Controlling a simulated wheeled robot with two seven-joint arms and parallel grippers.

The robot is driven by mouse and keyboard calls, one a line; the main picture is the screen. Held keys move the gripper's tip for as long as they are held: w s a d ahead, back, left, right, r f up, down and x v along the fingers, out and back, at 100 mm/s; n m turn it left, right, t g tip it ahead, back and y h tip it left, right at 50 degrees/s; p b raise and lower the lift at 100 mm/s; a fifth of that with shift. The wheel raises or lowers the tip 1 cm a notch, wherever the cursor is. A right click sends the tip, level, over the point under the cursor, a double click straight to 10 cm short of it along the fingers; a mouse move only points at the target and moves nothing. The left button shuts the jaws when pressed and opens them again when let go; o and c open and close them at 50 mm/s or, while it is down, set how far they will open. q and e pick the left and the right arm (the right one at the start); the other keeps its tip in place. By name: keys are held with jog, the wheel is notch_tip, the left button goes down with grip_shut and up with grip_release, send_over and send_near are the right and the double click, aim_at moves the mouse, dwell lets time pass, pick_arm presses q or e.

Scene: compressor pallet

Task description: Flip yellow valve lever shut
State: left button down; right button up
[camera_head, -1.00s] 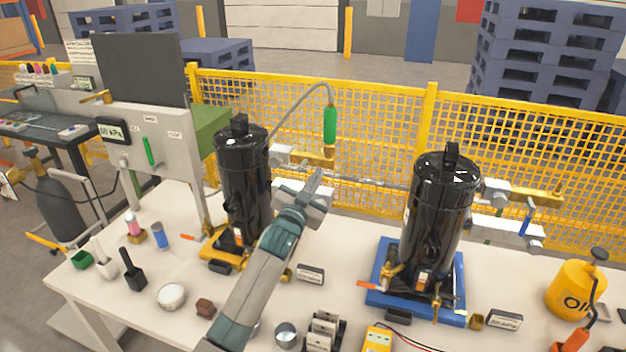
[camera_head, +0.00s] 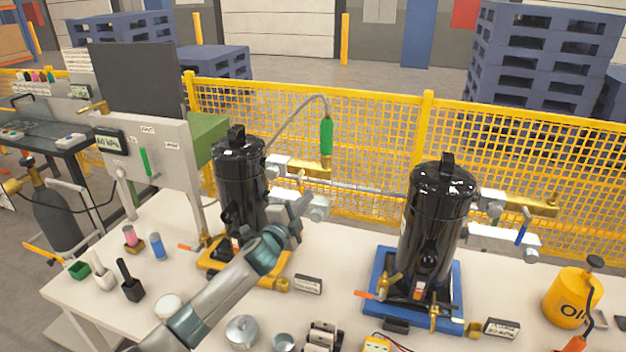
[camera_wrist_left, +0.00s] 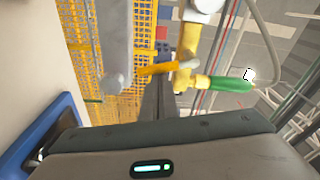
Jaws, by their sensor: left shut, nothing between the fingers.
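The lever lies roughly across the picture beside a brass fitting (camera_wrist_left: 196,81) with a green handle (camera_wrist_left: 232,84). In the head view I cannot pick out the lever clearly from the fitting. The green hose handle (camera_head: 327,137) stands upright above the fitting. My right gripper is not in view.
A second black compressor (camera_head: 437,225) stands on a blue base (camera_head: 456,285) to the right. A grey panel with a gauge (camera_head: 111,142) stands left. Several small items lie along the table's front. A yellow mesh fence (camera_head: 375,125) runs behind.

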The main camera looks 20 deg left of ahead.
pick_arm(q)
jog(key=shift+a+f+m, duration=0.35)
jog(key=shift+a+m, duration=0.4)
jog(key=shift+m, duration=0.15)
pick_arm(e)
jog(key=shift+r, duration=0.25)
pick_arm(q)
jog(key=shift+d, duration=0.1)
